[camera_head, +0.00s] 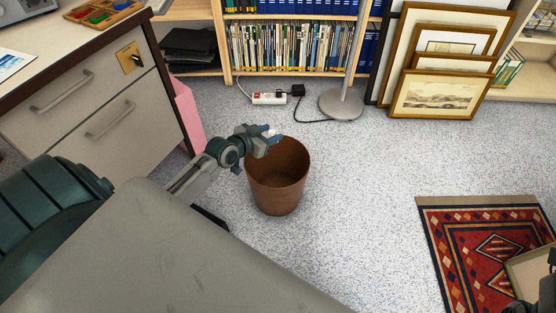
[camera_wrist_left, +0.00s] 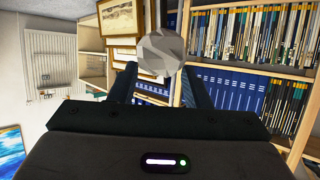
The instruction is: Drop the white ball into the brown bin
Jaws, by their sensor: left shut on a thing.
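The brown bin (camera_head: 278,195) stands upright on the speckled floor near the middle of the head view, its open top facing up. My left gripper (camera_head: 268,137) is over the bin's upper left rim in that picture. It is shut on the white ball (camera_wrist_left: 160,50), a faceted whitish ball between the fingertips in the left wrist view. In the head view the ball is mostly hidden by the fingers. Dark parts at the lower right edge look like my right gripper (camera_head: 547,290), cut off by the frame; its jaws cannot be made out.
A desk with drawers (camera_head: 95,115) stands at the left. A power strip (camera_head: 268,98), a lamp base (camera_head: 342,104) and leaning framed prints (camera_head: 438,95) are behind the bin. A patterned rug (camera_head: 455,245) lies at the right. The floor between bin and rug is clear.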

